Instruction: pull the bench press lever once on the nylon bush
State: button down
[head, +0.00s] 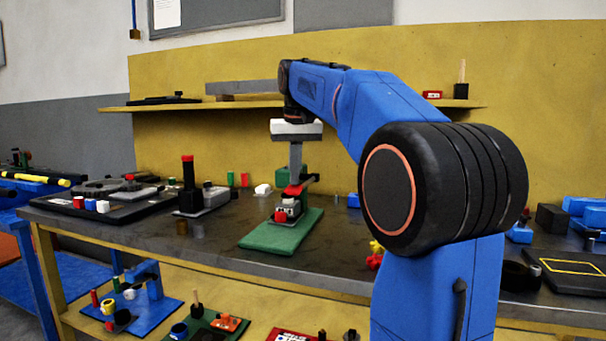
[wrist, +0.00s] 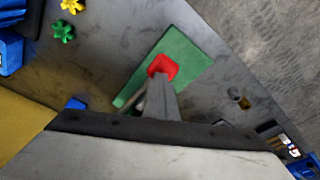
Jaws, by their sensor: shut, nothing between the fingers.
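The bench press stands on a green base plate (head: 262,238) in the middle of the bench; the plate also shows in the wrist view (wrist: 190,60). Its green column (head: 282,173) is partly behind my gripper. My gripper (head: 295,183) points down over the press, fingers together and empty. A red part (head: 292,191) is right at the fingertips; in the wrist view, red (wrist: 163,66) shows at the finger end. I cannot tell whether they touch. A dark bar, perhaps the lever, is beside it. Small white and red pieces sit below; I cannot single out the nylon bush.
A black post with a red top (head: 188,180) stands left of the press. A white piece (head: 262,189) lies behind it. Yellow and red knobs (head: 375,255) are to the right, close to my arm. A shelf (head: 230,103) runs along the wall behind.

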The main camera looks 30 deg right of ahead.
jog(key=shift+w+d+f, duration=0.1)
jog(key=shift+f, duration=1.65)
notch_tip(320, 180, up, 15)
jog(key=shift+f, duration=0.15)
dwell(0.4)
dwell(0.7)
jog(key=s+a+f+n+t, duration=0.1)
jog(key=s+a+f, duration=0.4)
jog(key=s+f, duration=0.5)
jog(key=s+a+f+n+t, duration=0.1)
jog(key=s+a+f, duration=0.4)
jog(key=s+f, duration=0.5)
jog(key=s+a+f+n, duration=0.2)
jog(key=s+a+f, duration=0.3)
jog(key=f, duration=1.8)
jog(key=s, duration=0.5)
jog(key=shift+a+f+t+y, duration=0.3)
jog(key=shift+a+t+y, duration=0.1)
